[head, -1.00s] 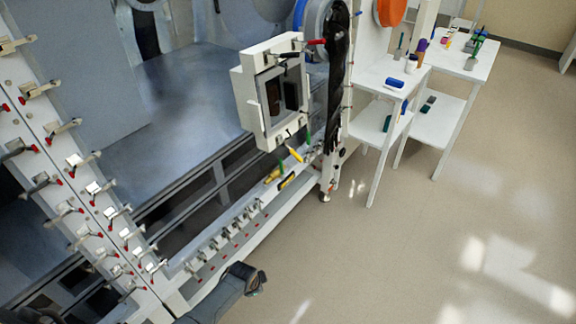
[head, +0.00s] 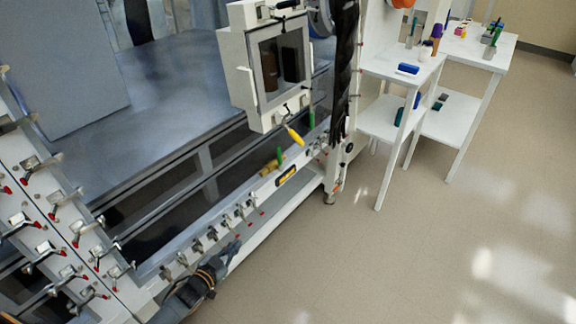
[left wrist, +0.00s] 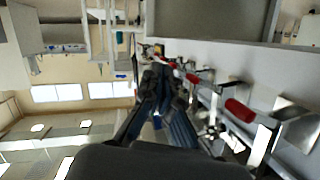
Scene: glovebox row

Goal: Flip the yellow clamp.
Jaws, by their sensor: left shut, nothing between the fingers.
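The yellow clamp (head: 294,135) shows as a yellow handle hanging slantwise at the lower edge of the white framed box with a window (head: 262,126). A green handle (head: 311,118) is just right of it. My left gripper (head: 236,244) is shut and empty, low and left of the yellow clamp and well apart from it, beside the front ledge. In the left wrist view its dark fingers (left wrist: 160,82) lie together in the middle. I cannot make out the yellow clamp there. My right gripper is not in view.
Several metal clamps (head: 212,232) line the front ledge. Red-tipped clamps run along the left frame (head: 62,195); a red-handled one (left wrist: 240,110) is close in the left wrist view. White shelves (head: 388,66) stand right; the floor is clear.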

